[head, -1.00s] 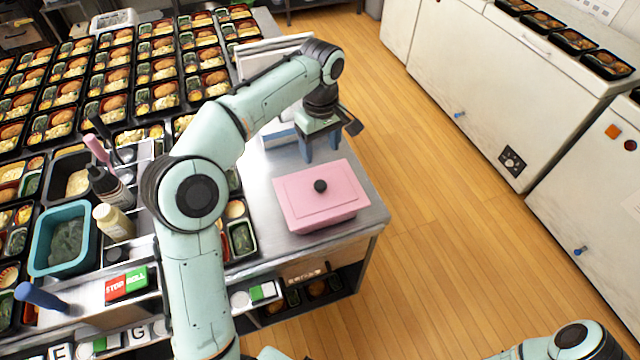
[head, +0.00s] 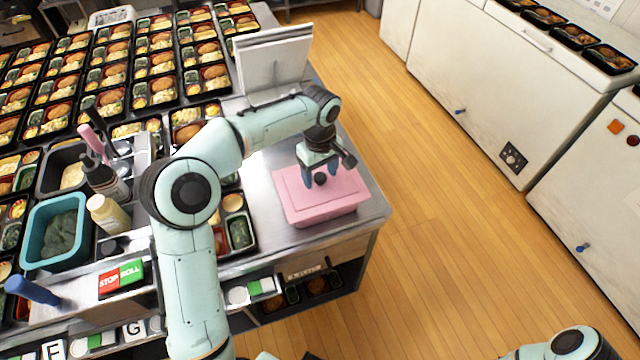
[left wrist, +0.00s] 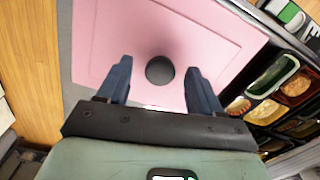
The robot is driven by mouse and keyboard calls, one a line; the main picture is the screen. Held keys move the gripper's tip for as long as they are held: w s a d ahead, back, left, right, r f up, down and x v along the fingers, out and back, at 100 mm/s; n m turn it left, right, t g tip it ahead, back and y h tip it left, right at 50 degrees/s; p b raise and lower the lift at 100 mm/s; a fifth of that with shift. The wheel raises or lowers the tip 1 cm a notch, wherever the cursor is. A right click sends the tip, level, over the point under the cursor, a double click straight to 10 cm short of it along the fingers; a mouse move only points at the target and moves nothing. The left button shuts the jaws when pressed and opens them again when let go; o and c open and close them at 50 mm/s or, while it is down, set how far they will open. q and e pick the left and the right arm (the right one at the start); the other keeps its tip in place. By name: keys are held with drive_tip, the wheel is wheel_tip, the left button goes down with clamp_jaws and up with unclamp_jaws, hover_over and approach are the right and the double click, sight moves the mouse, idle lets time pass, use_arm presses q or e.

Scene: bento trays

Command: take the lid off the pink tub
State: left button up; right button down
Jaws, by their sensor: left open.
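The pink tub (head: 322,213) stands on the steel counter near its right front corner. Its pink lid (head: 345,187) is on, with a round dark knob (head: 320,179) at the middle. My left gripper (head: 321,176) is open over the lid, its fingers pointing down at the knob. In the left wrist view the knob (left wrist: 160,70) shows between and just beyond the two blue fingertips of my left gripper (left wrist: 160,75), with space on both sides. I cannot tell whether the fingertips are level with the knob. My right gripper is out of view.
Many filled bento trays (head: 155,92) cover the counter at left. A white stand (head: 275,62) is behind the tub. The floor at right is clear.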

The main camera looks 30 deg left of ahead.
use_arm(q)
drive_tip(key=c, duration=1.1)
drive_tip(key=shift+r, duration=0.1)
drive_tip(key=shift+c, duration=0.2)
